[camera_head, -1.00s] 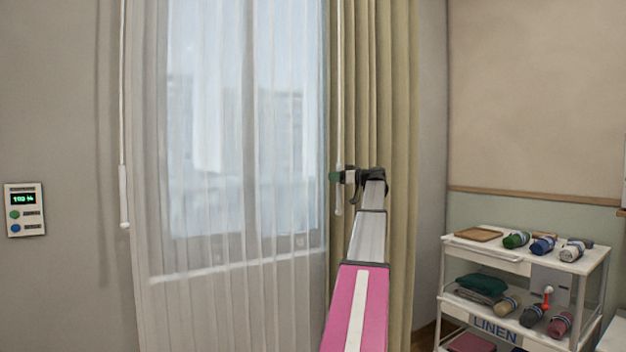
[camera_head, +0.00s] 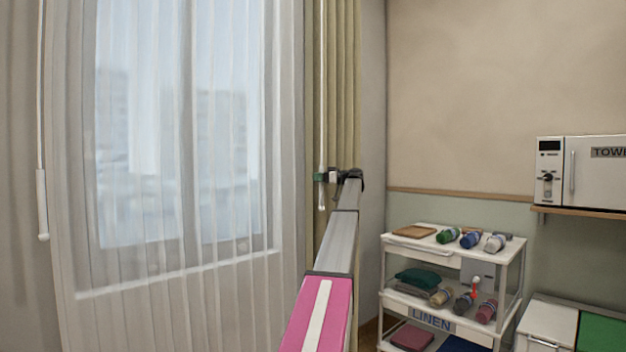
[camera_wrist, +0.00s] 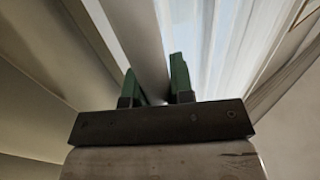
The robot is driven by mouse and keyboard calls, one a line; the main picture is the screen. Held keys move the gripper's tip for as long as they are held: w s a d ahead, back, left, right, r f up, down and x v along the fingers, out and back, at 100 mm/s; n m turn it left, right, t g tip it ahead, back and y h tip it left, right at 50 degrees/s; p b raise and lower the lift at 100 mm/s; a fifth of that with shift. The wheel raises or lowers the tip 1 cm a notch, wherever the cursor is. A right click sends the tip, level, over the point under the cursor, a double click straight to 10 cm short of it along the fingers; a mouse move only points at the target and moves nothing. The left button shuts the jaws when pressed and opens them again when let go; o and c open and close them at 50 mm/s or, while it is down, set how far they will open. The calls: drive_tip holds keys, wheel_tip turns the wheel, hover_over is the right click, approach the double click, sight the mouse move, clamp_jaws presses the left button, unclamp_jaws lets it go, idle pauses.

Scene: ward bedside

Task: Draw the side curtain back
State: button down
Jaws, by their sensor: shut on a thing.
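The beige side curtain (camera_head: 342,90) hangs in a narrow bunch of folds to the right of the window. A slim white wand (camera_head: 322,90) hangs down along its left part. My gripper (camera_head: 321,177), with green fingertips, is shut on the wand near its lower end, which sticks out below. In the wrist view the wand (camera_wrist: 138,40) runs up from between the two green fingers of my gripper (camera_wrist: 158,88). My arm hides the lower part of the curtain.
A white sheer curtain (camera_head: 200,290) covers the window, with another wand (camera_head: 42,200) at its left. A linen cart (camera_head: 405,246) with rolled towels stands right of my arm. A towel cabinet (camera_head: 590,170) is on a shelf at the far right.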

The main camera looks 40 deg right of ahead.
drive_tip(key=shift+d, duration=0.3)
drive_tip(key=c, duration=1)
unclamp_jaws()
drive_tip(key=v, duration=1.1)
drive_tip(key=shift+w, duration=0.1)
